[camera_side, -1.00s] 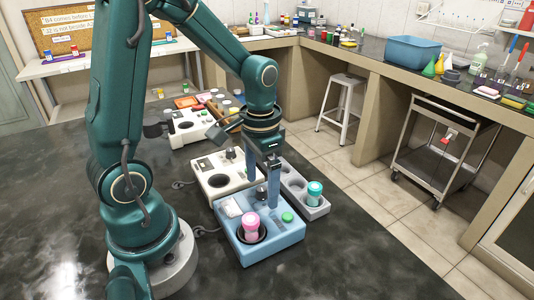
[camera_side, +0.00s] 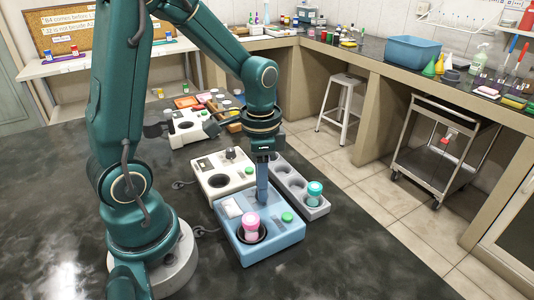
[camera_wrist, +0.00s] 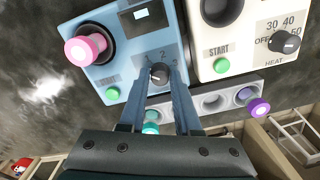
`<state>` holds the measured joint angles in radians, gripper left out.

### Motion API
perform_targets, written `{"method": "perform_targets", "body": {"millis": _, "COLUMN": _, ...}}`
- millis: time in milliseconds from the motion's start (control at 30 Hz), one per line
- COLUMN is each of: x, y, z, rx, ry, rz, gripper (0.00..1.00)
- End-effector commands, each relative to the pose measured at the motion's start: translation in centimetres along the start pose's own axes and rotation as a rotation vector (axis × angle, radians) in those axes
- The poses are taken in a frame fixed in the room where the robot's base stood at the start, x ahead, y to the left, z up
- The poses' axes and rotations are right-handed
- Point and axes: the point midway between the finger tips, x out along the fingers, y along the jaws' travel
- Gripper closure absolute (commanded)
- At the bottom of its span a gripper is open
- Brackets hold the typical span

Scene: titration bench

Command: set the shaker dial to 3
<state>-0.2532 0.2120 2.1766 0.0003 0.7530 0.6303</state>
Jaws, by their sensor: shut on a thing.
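The shaker (camera_side: 270,240) is a blue box on the dark bench; it also fills the upper left of the wrist view (camera_wrist: 115,70). My gripper (camera_side: 262,196) points down onto the shaker top and is shut on the dial, a finger on each side in the wrist view (camera_wrist: 161,80). In the side view my fingers hide the dial. A pink-capped bottle (camera_side: 250,222) stands in the shaker's round well, and a green button (camera_side: 287,217) is beside it.
A cream heater (camera_side: 216,184) with a HEAT knob (camera_wrist: 285,42) stands right behind the shaker. A grey rack (camera_side: 318,212) with a teal-capped vial (camera_side: 314,188) lies along the shaker's right. Bare bench (camera_side: 345,255) is at the front right.

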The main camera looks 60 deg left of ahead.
Motion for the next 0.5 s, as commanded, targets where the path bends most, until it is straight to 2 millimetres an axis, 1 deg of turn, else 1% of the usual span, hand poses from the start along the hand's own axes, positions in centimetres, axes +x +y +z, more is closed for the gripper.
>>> {"method": "perform_targets", "body": {"millis": 33, "x": -0.03, "y": 0.01, "z": -0.01, "rx": 0.068, "ry": 0.0, "rz": 0.0, "gripper": 0.99}}
{"method": "perform_targets", "body": {"millis": 300, "x": -0.04, "y": 0.01, "z": -0.02, "rx": 0.453, "ry": 0.001, "rz": 0.0, "gripper": 0.99}}
{"method": "perform_targets", "body": {"millis": 400, "x": -0.04, "y": 0.01, "z": -0.02, "rx": 0.575, "ry": 0.001, "rz": 0.0, "gripper": 0.99}}
{"method": "perform_targets", "body": {"millis": 500, "x": -0.05, "y": 0.01, "z": -0.02, "rx": 0.65, "ry": 0.001, "rz": 0.0, "gripper": 0.99}}
